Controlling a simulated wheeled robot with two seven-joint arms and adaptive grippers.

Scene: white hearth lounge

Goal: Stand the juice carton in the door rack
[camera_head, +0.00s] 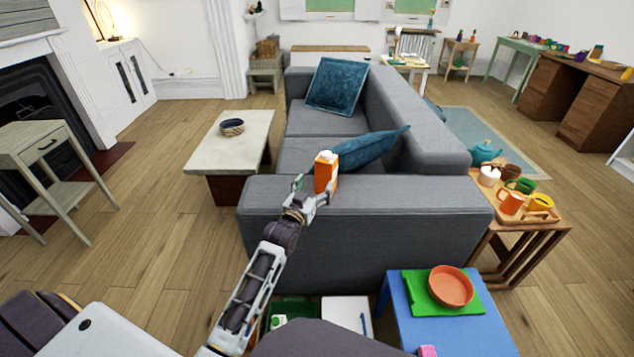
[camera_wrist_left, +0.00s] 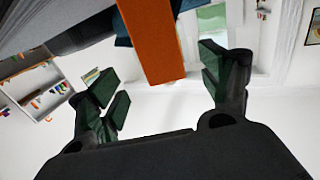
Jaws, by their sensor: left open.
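The orange juice carton (camera_head: 326,174) with a white cap is upright at the near arm of the grey sofa. It appears to stand on the arm top, but its base is partly hidden by my gripper. My left gripper (camera_head: 313,193) is open at the carton. In the left wrist view the carton (camera_wrist_left: 152,40) shows between the two spread fingers (camera_wrist_left: 165,90), with gaps on both sides. No door rack can be made out for certain; a white panel with a blue bar (camera_head: 343,315) shows low in the head view, partly hidden. My right gripper is out of view.
The grey sofa (camera_head: 360,240) stands in front of me. A blue table (camera_head: 420,325) with a green board and orange bowl is at lower right. A green bin (camera_head: 296,308) holding a white-and-green carton is below. A wooden side table (camera_head: 520,226) carries mugs.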

